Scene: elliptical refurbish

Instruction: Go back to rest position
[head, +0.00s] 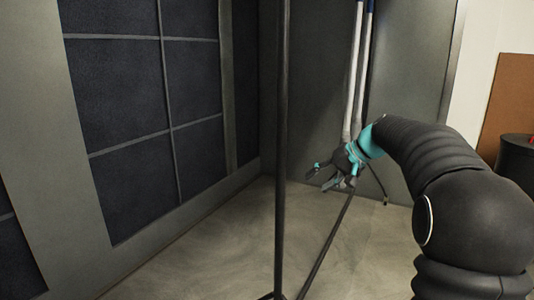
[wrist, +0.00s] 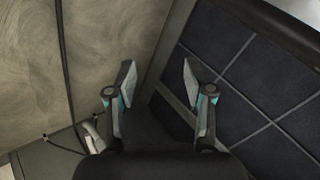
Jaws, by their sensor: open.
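My gripper (head: 330,178) is at the end of my black arm, right of the middle in the head view, stretched out over the floor. It also shows in the wrist view (wrist: 158,78), with its two pale fingertips wide apart and nothing between them. It is open and empty. In the head view it is behind and to the right of a dark upright pole (head: 281,150). I cannot tell whether it touches the slanting dark rod below it.
Dark panels with grey strips (head: 140,95) cover the left wall. White poles (head: 353,75) stand at the back behind my gripper. A black round container (head: 517,160) and a brown board (head: 508,105) are at the right. The concrete floor (head: 215,240) is clear at the left.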

